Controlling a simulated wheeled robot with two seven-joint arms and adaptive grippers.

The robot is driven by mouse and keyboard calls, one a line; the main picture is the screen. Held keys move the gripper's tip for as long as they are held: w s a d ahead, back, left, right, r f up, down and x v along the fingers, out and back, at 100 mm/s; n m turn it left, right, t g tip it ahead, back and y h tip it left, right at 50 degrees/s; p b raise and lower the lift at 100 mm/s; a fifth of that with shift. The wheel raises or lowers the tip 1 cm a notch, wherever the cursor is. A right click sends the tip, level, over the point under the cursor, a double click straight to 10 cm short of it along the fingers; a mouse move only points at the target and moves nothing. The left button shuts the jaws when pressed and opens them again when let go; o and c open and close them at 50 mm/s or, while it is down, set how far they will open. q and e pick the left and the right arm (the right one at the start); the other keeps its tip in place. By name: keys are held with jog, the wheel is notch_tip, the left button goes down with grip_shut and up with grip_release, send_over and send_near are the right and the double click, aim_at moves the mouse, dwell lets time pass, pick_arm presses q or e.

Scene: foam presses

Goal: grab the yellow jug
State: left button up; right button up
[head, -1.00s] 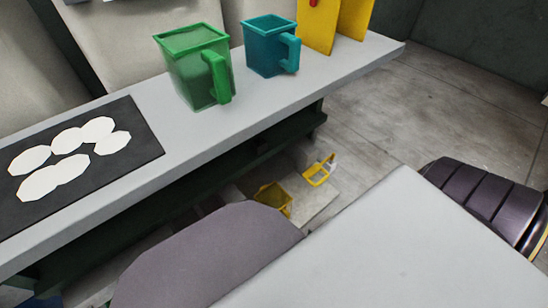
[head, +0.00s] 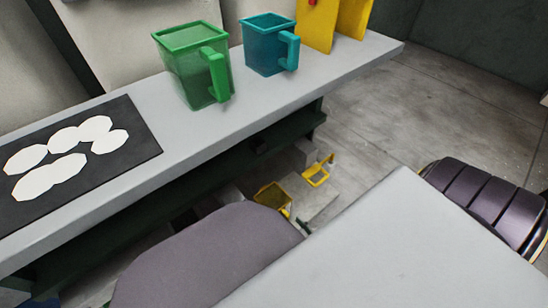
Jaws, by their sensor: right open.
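A yellow jug (head: 272,196) stands low down, below the counter's front edge, just beyond the large purple-grey rounded surface. Its open top and a bright yellow rim show; its lower part is hidden. My right gripper shows poorly in this low, cluttered area and its fingertips cannot be made out clearly; it is open, and I see no contact with the jug. My left gripper is not in view.
A green jug (head: 190,72) and a teal jug (head: 265,52) stand on the grey counter (head: 240,105). A black mat (head: 140,140) with several white discs lies at left. Yellow panels (head: 318,25) stand at the back. A small yellow frame (head: 316,176) lies low down. Floor (head: 420,120) is clear at right.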

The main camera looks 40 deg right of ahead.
aim_at(288, 218)
jog(key=shift+w, duration=0.45)
jog(key=shift+w+a+r+b, duration=0.1)
jog(key=shift+w+b, duration=0.5)
jog(key=shift+w, duration=2)
grip_shut()
